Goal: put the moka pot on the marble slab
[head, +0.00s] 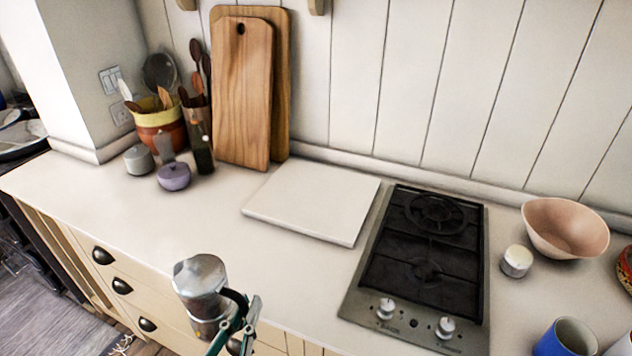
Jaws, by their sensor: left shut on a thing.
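The silver moka pot (201,290) is at the lower middle of the head view, in front of the counter's front edge and overlapping the drawer fronts. My left gripper (232,318) is shut on it at its right side, near the dark handle. The pot looks roughly upright with a slight tilt. The marble slab (312,203), a pale flat square, lies on the counter at the centre, left of the hob, with nothing on it. My right gripper is not in view.
A black gas hob (425,255) sits right of the slab. Two wooden cutting boards (242,95) lean on the wall behind. A pink bowl (565,228) and blue mug (566,340) are at right. The counter left of the slab is clear.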

